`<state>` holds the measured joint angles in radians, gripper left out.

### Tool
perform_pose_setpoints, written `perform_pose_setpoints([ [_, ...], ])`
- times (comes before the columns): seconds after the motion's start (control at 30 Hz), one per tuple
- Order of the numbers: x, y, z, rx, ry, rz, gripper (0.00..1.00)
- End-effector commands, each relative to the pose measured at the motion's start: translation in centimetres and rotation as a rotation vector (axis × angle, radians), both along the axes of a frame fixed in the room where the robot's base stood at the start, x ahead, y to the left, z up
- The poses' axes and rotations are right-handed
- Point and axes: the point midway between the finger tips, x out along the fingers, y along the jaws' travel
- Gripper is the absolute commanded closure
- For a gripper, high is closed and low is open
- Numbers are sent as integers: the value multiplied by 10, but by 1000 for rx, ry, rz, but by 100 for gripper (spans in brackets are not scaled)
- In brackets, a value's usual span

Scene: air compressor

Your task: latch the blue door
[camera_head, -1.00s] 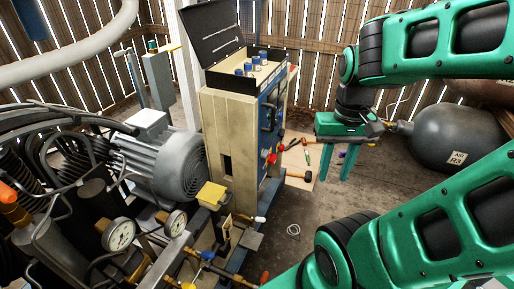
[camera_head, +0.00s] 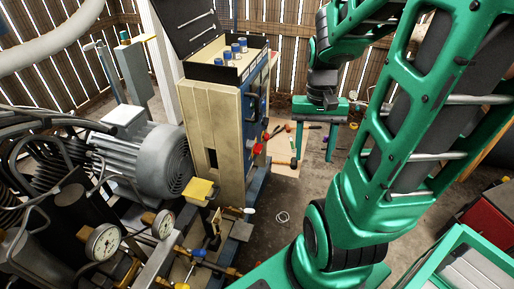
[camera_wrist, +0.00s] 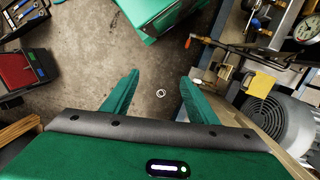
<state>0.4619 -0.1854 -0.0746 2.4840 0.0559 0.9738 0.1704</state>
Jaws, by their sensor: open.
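The blue door (camera_head: 251,112) is on the right face of a cream cabinet (camera_head: 215,135) in the head view, seen at a steep angle. A red knob (camera_head: 257,148) shows on that face. I cannot tell whether the door is fully closed, and its latch is not clear. My gripper (camera_head: 314,155) is to the right of the cabinet, apart from it, with fingers pointing down.
A grey motor (camera_head: 150,160) and pressure gauges (camera_head: 103,243) stand left of the cabinet. Its black-lined top lid (camera_head: 190,25) is raised. Tools lie on a board (camera_head: 285,150) beyond the cabinet. A small ring (camera_head: 282,217) lies on open floor. A red box (camera_wrist: 30,70) shows in the wrist view.

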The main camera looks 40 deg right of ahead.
Motion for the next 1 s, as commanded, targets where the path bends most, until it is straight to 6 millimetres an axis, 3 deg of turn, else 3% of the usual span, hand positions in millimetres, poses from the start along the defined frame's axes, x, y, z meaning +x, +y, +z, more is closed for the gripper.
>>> perform_pose_setpoints([
  [0.43,48,-26,-104,200,126,-286,47],
  [0.8,81,-24,-190,479,152,-561,47],
  [1.0,103,-18,-225,667,139,-730,47],
])
